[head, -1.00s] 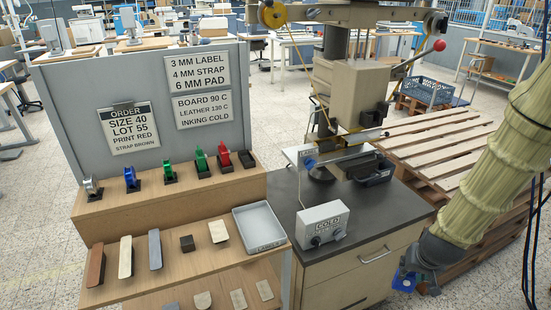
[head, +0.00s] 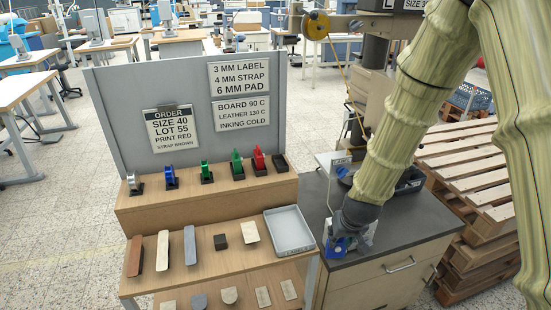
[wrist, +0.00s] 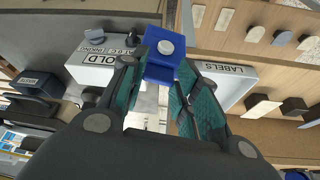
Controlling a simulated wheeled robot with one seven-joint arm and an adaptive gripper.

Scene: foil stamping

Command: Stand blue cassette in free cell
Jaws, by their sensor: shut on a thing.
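The blue cassette (wrist: 163,42) is between the fingers of my gripper (wrist: 164,78), which is shut on it. In the head view, the held blue cassette (head: 339,246) and my gripper (head: 350,232) are above the front of the dark-topped cabinet, right of the shelves. My wrist hides part of the cassette. The top shelf holds a row of black cells with a silver, a blue (head: 171,176), two green and a red cassette (head: 258,160). The right end cell (head: 280,163) looks empty, and my gripper is apart from it, lower and to the right.
A grey tray (head: 290,232) lies on the middle shelf beside several strips and pads. A white control box marked COLD (wrist: 98,60) is beside my gripper. The press column (head: 375,40) stands behind my arm. A grey sign panel (head: 185,105) rises behind the cassette row.

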